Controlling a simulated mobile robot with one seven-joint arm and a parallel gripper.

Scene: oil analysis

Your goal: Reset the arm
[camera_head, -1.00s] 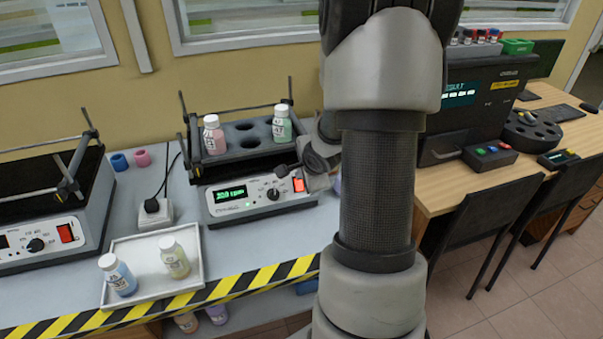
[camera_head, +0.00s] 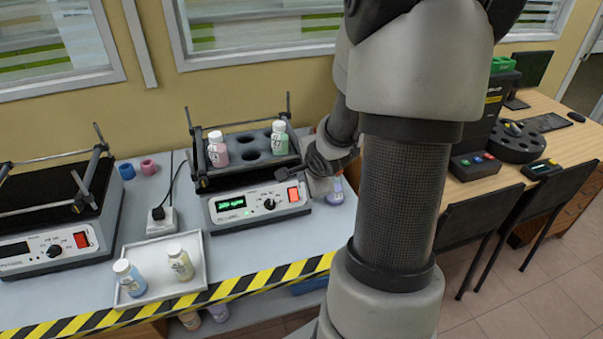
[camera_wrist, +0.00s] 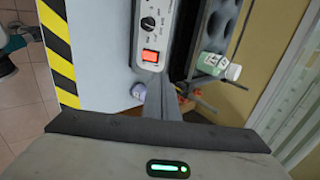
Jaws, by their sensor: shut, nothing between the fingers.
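My gripper (camera_head: 284,173) reaches in from behind my arm in the head view. The switch also shows in the head view (camera_head: 293,194), next to a green display. A pink-labelled bottle (camera_head: 217,149) and a green-labelled bottle (camera_head: 280,138) stand in the shaker's rack.
A white tray (camera_head: 202,282) holds a blue bottle (camera_head: 130,278) and a yellow bottle (camera_head: 181,263). A purple bottle (camera_head: 335,191) stands right of the shaker. Another shaker (camera_head: 50,252) is at left. A wooden desk (camera_head: 580,140) with an analyser and chairs is at right.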

